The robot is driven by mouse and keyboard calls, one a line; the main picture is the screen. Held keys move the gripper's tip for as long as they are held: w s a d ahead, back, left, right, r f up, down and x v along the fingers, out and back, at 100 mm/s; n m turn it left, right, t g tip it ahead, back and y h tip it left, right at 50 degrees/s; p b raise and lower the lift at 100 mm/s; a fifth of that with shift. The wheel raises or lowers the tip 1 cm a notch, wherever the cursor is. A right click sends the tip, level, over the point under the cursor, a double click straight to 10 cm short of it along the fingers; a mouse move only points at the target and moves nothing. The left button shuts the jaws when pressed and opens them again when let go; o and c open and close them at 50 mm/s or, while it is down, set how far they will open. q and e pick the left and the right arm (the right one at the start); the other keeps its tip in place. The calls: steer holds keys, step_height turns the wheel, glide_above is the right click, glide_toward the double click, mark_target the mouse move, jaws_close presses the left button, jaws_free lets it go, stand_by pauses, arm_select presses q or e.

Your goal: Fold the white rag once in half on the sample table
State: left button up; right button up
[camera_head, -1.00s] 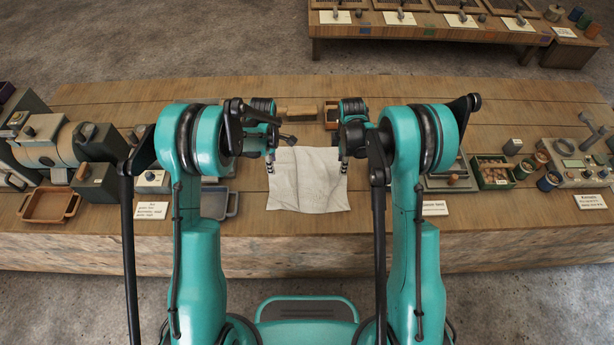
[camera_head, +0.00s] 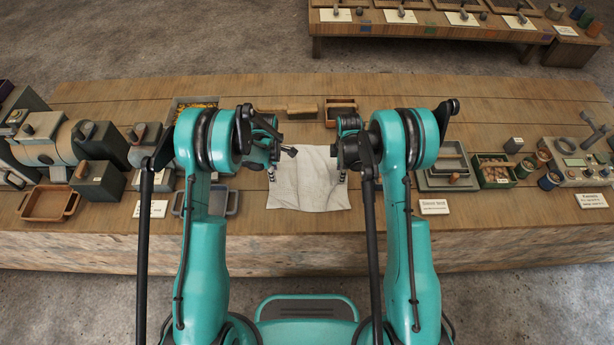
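The white rag (camera_head: 308,180) lies flat and spread out on the wooden sample table (camera_head: 300,230), in the middle of the head view. A few soft creases show on it. My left gripper (camera_head: 271,177) points down at the rag's left edge. My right gripper (camera_head: 342,177) points down at the rag's right edge. Both fingertips are small and partly hidden by the wrists, so I cannot tell whether they are open or shut or touch the cloth.
A grey tray (camera_head: 233,204) stands left of the rag, with a brown tray (camera_head: 48,204) farther left. A wooden box (camera_head: 340,103) and a wooden block (camera_head: 301,111) lie behind it. A green box of small parts (camera_head: 494,184) stands at right. The table in front of the rag is clear.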

arm_select(q)
steer(key=shift+f, duration=0.1)
steer(key=c, duration=0.4)
arm_select(e)
steer(key=c, duration=0.4)
arm_select(q)
steer(key=shift+f, duration=0.1)
jaws_close()
arm_select(e)
steer(key=shift+f, duration=0.15)
jaws_close()
stand_by(0.3)
